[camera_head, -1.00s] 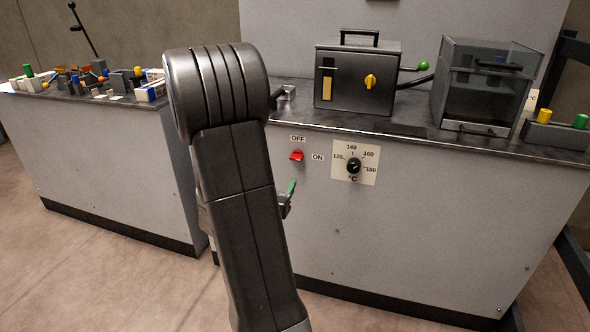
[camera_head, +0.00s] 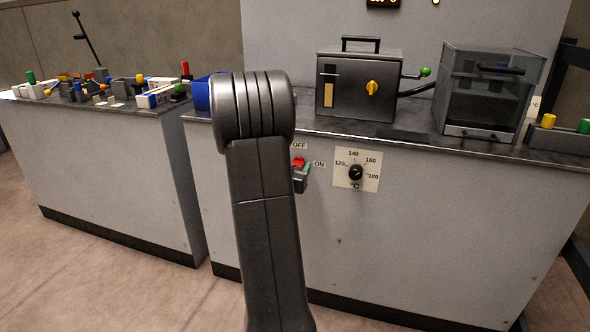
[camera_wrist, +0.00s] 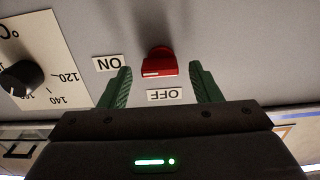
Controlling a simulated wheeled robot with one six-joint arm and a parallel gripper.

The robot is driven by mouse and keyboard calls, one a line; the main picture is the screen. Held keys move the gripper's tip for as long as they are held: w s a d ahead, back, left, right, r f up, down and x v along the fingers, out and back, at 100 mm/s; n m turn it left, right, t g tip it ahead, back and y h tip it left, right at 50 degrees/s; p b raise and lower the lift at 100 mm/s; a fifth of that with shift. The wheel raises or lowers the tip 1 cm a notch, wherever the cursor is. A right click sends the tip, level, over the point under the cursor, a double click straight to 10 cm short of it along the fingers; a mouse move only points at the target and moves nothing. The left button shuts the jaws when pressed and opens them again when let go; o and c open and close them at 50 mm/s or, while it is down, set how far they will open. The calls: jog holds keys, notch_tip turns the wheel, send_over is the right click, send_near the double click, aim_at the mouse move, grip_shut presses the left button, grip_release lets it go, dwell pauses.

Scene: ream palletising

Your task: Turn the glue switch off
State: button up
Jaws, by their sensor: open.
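The red glue switch (camera_head: 299,161) is on the grey front panel, with the OFF label (camera_head: 299,146) above it and the ON label (camera_head: 319,165) to its right. In the wrist view, which is upside down, the switch (camera_wrist: 158,62) lies between the green fingers of my gripper (camera_wrist: 159,68). The fingers are open, one on each side with a gap, and I see no contact. I cannot tell which label the switch points to. In the head view my gripper (camera_head: 304,172) is mostly hidden behind my arm, with a green fingertip close to the switch.
A temperature dial (camera_head: 356,172) is just right of the switch; it also shows at the left of the wrist view (camera_wrist: 21,78). A dark box with a yellow knob (camera_head: 372,87) and a clear-sided case (camera_head: 487,95) stand on the counter above.

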jog(key=c, duration=1)
jog(key=shift+r+n+p, duration=0.15)
jog(key=shift+n+p, duration=0.15)
jog(key=shift+p, duration=0.2)
jog(key=n+p, duration=0.2)
jog(key=p, duration=0.1)
jog(key=shift+a+r+n, duration=0.1)
jog(key=shift+n, duration=0.3)
jog(key=n+p, duration=0.4)
jog(key=n, duration=0.1)
jog(key=shift+w+a+n, duration=0.1)
jog(key=shift+n, duration=0.2)
jog(key=shift+a+f+n+p, duration=0.15)
jog(key=shift+n+p, duration=1.25)
jog(key=shift+n, duration=0.85)
jog(key=shift+d+f+n+p, duration=0.15)
jog(key=shift+n+p, duration=1.25)
jog(key=shift+n, duration=0.85)
jog(key=shift+a, duration=0.1)
